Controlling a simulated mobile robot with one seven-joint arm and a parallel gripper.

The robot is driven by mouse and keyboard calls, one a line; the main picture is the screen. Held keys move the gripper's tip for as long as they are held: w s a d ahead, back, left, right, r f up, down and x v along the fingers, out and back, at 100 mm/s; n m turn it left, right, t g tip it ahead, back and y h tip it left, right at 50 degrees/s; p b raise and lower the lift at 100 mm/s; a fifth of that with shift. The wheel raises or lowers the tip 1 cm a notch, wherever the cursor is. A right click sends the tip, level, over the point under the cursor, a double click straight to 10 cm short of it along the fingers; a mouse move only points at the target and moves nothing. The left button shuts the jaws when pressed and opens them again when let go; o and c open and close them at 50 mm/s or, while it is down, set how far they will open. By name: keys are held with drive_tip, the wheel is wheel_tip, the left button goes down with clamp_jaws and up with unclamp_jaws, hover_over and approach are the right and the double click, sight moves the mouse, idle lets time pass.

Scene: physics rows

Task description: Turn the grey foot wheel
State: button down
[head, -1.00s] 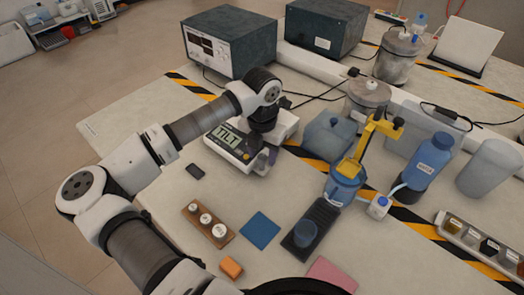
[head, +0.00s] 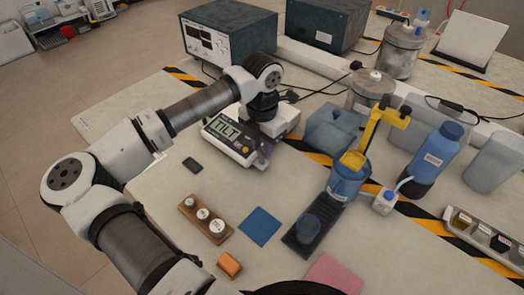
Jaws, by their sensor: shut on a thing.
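The balance (head: 239,150) stands on the bench at the upper middle, and its display (head: 224,127) reads TILT. My arm reaches over it from the left and bends down at the wrist. My gripper (head: 262,158) is low at the balance's near right corner, shut on the grey foot wheel there. The wheel itself is mostly hidden by the fingers and too small to make out. How far it is turned cannot be seen.
A bluish container (head: 332,130) stands just right of the balance. A dark power supply (head: 228,38) is behind it. A small black object (head: 193,165), a wooden weight block (head: 206,219) and a blue mat (head: 260,226) lie in front, with bare bench between.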

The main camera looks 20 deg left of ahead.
sight(262, 149)
drive_tip(key=m+b, duration=0.3)
drive_tip(key=shift+f, duration=0.2)
drive_tip(key=shift+r+m+b, duration=0.15)
drive_tip(key=shift+m+b, duration=0.85)
drive_tip(key=shift+m, duration=0.1)
drive_tip(key=c, duration=1.2)
unclamp_jaws()
drive_tip(key=shift+r, duration=0.15)
wheel_tip(262, 149, up, 14)
drive_tip(key=b, duration=0.1)
drive_tip(key=shift+f, duration=0.2)
